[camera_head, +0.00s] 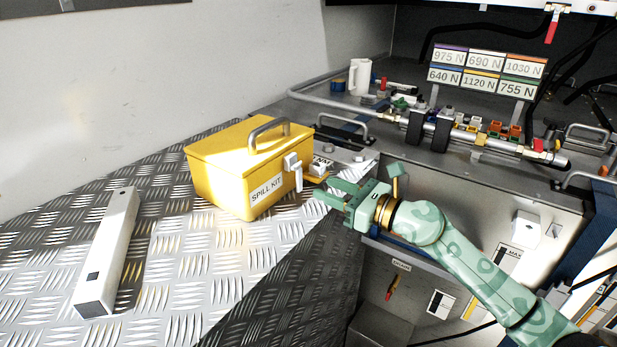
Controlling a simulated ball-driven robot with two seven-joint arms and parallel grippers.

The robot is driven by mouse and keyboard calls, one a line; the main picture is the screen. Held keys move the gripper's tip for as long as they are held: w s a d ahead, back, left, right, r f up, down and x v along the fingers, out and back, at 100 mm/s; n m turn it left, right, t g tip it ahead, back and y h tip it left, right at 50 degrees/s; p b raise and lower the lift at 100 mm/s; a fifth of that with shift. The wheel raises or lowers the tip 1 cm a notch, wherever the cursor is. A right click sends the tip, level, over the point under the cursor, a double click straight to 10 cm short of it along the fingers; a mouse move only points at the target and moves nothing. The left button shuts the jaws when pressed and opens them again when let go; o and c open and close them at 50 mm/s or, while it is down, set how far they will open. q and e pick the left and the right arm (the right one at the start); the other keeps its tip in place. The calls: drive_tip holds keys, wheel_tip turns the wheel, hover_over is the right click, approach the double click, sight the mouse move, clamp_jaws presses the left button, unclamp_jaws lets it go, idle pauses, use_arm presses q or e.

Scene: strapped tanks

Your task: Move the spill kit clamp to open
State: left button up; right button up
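The yellow spill kit (222,165) stands on the tread-plate deck, with a grey carrying handle on its lid and a "SPILL KIT" label on its front. Its silver clamp (294,169) is on the front near the right corner, with a lever hanging down. My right gripper (325,192) is just right of the clamp, fingers pointing left towards it. Its fingers are apart with nothing seen between them. I cannot tell whether a fingertip touches the lever. My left gripper is not in view.
A long pale square bar (108,252) lies on the deck at the left. A sign board of force values (487,70) stands behind a pipe with coloured fittings (470,133) at the back right. A white jug (359,77) stands at the back. The deck drops off below my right arm.

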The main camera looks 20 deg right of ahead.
sight(301, 179)
drive_tip(key=x, duration=0.6)
drive_tip(key=shift+w+a, duration=0.1)
clamp_jaws()
